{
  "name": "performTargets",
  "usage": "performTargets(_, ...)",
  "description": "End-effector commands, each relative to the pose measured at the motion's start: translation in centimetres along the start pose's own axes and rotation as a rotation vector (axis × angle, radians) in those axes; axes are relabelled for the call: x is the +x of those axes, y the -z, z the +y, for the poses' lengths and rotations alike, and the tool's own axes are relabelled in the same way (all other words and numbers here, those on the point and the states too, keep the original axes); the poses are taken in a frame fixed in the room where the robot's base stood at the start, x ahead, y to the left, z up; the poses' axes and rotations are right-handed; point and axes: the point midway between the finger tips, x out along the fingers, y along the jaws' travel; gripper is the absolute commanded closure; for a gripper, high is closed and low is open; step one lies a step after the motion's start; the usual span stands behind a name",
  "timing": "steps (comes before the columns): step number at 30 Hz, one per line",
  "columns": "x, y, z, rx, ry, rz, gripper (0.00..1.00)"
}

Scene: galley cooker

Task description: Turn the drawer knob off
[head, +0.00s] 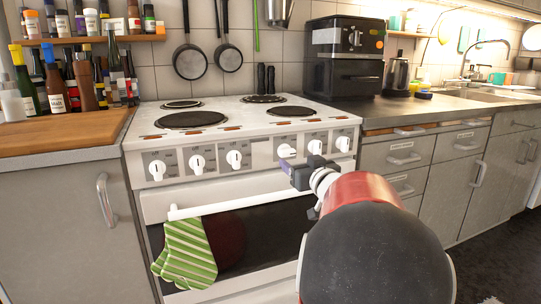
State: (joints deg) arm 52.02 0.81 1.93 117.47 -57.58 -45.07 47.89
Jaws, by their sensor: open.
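The white cooker (262,128) has a front panel with a row of several white knobs. The fourth knob from the left (287,151) looks turned sideways, while the others, such as the third (234,159) and the fifth (316,146), look upright. No readable label shows which one is the drawer knob. My gripper (302,166) is open and empty in front of the panel, just below and right of the fourth knob. Contact with the knob cannot be made out. My arm hides part of the oven front.
A striped green oven mitt (186,252) hangs on the oven handle (238,205). The hob plates (190,119) are bare. A wooden worktop (60,134) with bottles lies left. A black coffee machine (343,55) and kettle (397,76) stand right, above drawers (405,152).

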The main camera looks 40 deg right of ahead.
Motion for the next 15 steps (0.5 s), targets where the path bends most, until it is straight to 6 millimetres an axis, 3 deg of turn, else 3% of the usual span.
performTargets(9,5.1,0.0,-0.1,0.001,-0.001,-0.001,0.33)
performTargets(15,6.4,0.0,-0.1,0.000,-0.002,0.000,0.33)
